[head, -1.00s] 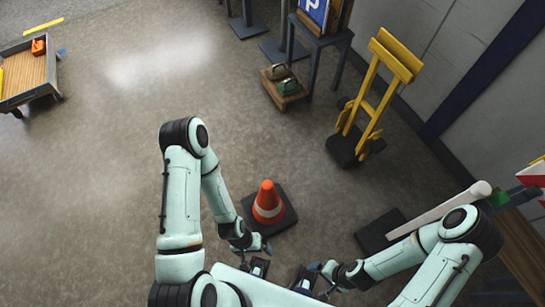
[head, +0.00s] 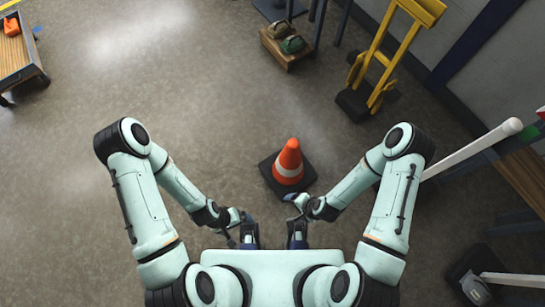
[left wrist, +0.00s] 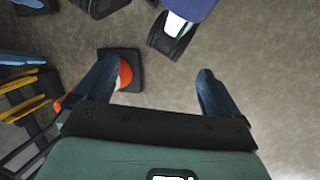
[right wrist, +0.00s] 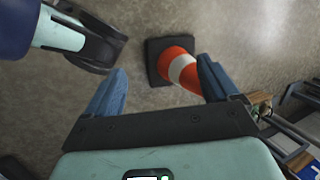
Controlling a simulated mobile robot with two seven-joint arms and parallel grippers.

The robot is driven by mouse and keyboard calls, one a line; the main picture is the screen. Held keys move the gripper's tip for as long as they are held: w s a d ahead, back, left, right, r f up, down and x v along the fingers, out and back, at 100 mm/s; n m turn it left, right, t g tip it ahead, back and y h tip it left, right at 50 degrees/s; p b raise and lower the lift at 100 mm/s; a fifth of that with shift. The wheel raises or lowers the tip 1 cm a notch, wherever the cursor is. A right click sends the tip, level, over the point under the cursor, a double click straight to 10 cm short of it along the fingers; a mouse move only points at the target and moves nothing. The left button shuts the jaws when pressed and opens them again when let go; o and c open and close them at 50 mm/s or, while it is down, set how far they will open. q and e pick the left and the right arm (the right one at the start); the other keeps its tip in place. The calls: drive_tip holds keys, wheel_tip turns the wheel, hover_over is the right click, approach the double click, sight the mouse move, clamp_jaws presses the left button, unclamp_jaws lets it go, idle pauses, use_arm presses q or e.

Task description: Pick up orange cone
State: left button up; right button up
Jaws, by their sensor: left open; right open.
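The orange cone (head: 289,163) with a white band stands upright on its dark square base (head: 270,178) on the floor, ahead of my body and between my two arms. My left gripper (head: 247,236) is open and empty, below and left of the cone in the head view. My right gripper (head: 297,230) is open and empty, just below the cone's base in that view. In the left wrist view, the cone (left wrist: 125,73) is partly hidden behind the left finger. In the right wrist view, the cone (right wrist: 180,67) shows beside the right-hand finger, which covers part of it.
A yellow hand truck (head: 385,60) stands at the upper right, near a wooden box (head: 284,54) holding dark items. A pale pole (head: 470,152) lies at the right beside a wooden bench (head: 525,175). A cart (head: 18,55) is far left. The left floor is clear.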

drive_tip(key=w+a+f+m+t+b, duration=0.3)
drive_tip(key=w+a+f+m, duration=0.15)
drive_tip(key=w+m, duration=0.2)
drive_tip(key=m+t+h+b, duration=0.7)
drive_tip(key=m+t, duration=0.1)
drive_tip(key=m, duration=1.5)
approach(293, 146)
drive_tip(key=b+x, duration=0.2)
drive_tip(key=x, duration=0.4)
drive_tip(key=shift+w+d+f, duration=0.1)
drive_tip(key=shift+w+f, duration=0.1)
drive_tip(key=shift+f, duration=0.15)
drive_tip(key=shift+b+x, duration=0.95)
drive_tip(key=shift+x, duration=1.75)
clamp_jaws()
use_arm(q)
drive_tip(key=w+a+f+t, duration=0.1)
drive_tip(key=w+f, duration=0.2)
drive_tip(key=f, duration=0.4)
drive_tip(key=w+a+f+t+y, duration=0.1)
drive_tip(key=w+f, duration=0.3)
drive_tip(key=f, duration=0.4)
drive_tip(key=shift+a+n+t, duration=0.4)
drive_tip(key=shift+a, duration=0.15)
use_arm(e)
drive_tip(key=shift+w+r, duration=0.1)
drive_tip(key=shift+r, duration=0.1)
